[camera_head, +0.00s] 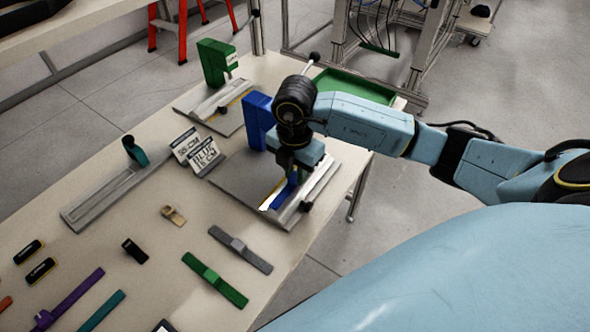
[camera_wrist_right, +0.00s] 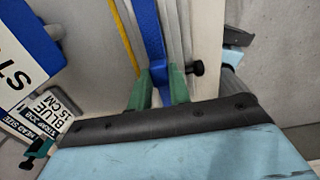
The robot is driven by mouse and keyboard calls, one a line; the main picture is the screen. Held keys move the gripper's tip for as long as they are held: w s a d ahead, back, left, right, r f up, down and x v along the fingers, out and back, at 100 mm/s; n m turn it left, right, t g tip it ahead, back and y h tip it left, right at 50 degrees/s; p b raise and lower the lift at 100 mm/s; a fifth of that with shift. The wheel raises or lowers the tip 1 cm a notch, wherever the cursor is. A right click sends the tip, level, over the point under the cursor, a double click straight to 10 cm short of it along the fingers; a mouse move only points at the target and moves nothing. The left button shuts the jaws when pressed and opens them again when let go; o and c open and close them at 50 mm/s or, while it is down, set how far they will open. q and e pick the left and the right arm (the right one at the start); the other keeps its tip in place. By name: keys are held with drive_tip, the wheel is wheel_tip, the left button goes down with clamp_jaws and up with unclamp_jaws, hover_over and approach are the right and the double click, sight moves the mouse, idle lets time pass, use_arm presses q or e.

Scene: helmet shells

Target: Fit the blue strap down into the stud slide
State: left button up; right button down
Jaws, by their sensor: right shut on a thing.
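The blue strap (camera_head: 285,190) is held in my right gripper (camera_head: 291,172) over the stud slide (camera_head: 319,184), which sits on a grey plate at the table's right side. In the right wrist view the strap (camera_wrist_right: 148,35) runs lengthwise between the two green fingers of the right gripper (camera_wrist_right: 161,86), roughly along the rails of the slide (camera_wrist_right: 178,28). The fingers are shut on it. Whether the strap touches the slide's floor or is seated cannot be told. My left gripper is not in view.
A blue upright block (camera_head: 258,118) stands behind the slide, beside a sign reading blue 15 cm (camera_head: 207,158). A black knob (camera_head: 306,207) sticks out by the slide. A green strap (camera_head: 215,279) and a grey strap (camera_head: 240,249) lie in front. A green tray (camera_head: 352,86) is behind.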

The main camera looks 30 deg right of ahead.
sight(295, 176)
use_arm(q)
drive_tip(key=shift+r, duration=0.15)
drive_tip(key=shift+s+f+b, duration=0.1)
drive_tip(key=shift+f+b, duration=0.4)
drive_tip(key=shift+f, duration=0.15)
use_arm(e)
drive_tip(key=shift+f, duration=0.9)
drive_tip(key=c, duration=1.2)
unclamp_jaws()
drive_tip(key=shift+c, duration=0.2)
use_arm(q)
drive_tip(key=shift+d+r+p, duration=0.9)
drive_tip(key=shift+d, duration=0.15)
use_arm(e)
wheel_tip(295, 176, up, 13)
drive_tip(key=shift+r, duration=0.2)
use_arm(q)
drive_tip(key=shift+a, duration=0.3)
